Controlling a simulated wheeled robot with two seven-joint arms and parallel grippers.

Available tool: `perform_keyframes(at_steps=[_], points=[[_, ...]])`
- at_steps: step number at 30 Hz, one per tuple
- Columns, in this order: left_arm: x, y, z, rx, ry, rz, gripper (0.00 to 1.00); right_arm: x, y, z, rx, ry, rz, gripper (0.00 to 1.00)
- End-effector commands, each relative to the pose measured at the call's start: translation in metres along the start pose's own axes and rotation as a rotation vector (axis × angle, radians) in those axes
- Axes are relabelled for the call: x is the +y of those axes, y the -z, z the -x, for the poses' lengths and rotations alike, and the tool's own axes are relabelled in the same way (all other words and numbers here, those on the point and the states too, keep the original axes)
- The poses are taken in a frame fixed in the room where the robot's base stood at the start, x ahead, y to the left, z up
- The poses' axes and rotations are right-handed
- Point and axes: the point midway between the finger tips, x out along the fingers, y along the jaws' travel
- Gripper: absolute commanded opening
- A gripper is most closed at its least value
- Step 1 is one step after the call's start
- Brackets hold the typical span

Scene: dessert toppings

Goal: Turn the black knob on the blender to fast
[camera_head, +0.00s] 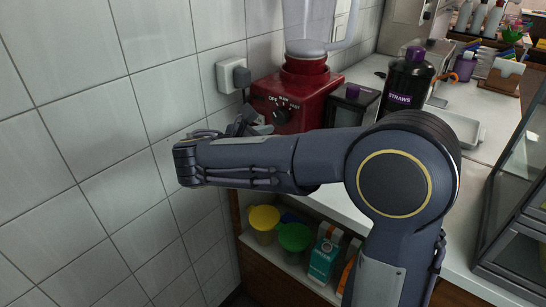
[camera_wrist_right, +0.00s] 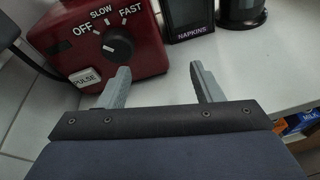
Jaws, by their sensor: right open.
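The red blender base (camera_head: 299,92) stands on the counter against the tiled wall, with a clear jug on top. Its black knob (camera_wrist_right: 117,45) shows on the front in the right wrist view, among the OFF, SLOW and FAST labels. A white mark on the knob sits at its left side, on the OFF side rather than toward FAST. The knob also shows in the head view (camera_head: 280,115). My right gripper (camera_wrist_right: 158,70) is open and empty in front of the base. Its left finger is just below the knob in the picture; contact cannot be told. My left gripper is out of view.
A black napkin box (camera_head: 352,105) and a black straws bottle (camera_head: 405,80) stand right of the blender. A wall plug (camera_head: 234,76) is at left. Cups and cartons fill the shelf below.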

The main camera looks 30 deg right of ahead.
Motion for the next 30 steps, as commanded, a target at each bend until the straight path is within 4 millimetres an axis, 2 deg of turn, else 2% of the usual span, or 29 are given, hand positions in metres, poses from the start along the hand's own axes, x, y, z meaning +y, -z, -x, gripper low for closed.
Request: perform_keyframes(at_steps=[1, 5, 8, 11, 21, 25, 30], points=[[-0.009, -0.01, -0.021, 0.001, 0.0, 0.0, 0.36, 0.013, 0.017, 0.008, -0.084, -0.037, 0.044, 0.59], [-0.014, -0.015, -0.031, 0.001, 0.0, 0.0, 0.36, 0.035, 0.015, 0.029, -0.224, -0.087, 0.106, 0.59], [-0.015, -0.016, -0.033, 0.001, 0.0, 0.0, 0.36, 0.041, 0.011, 0.033, -0.263, -0.095, 0.119, 0.59], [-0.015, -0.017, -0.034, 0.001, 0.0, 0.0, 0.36, 0.043, 0.007, 0.024, -0.268, -0.096, 0.12, 0.59], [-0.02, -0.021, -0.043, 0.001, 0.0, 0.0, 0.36, 0.048, -0.005, -0.027, -0.264, -0.095, 0.119, 0.59], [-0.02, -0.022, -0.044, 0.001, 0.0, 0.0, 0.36, 0.049, -0.008, -0.037, -0.264, -0.096, 0.121, 0.59], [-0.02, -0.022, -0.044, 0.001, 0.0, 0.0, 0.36, 0.05, -0.01, -0.04, -0.263, -0.098, 0.121, 0.59]])
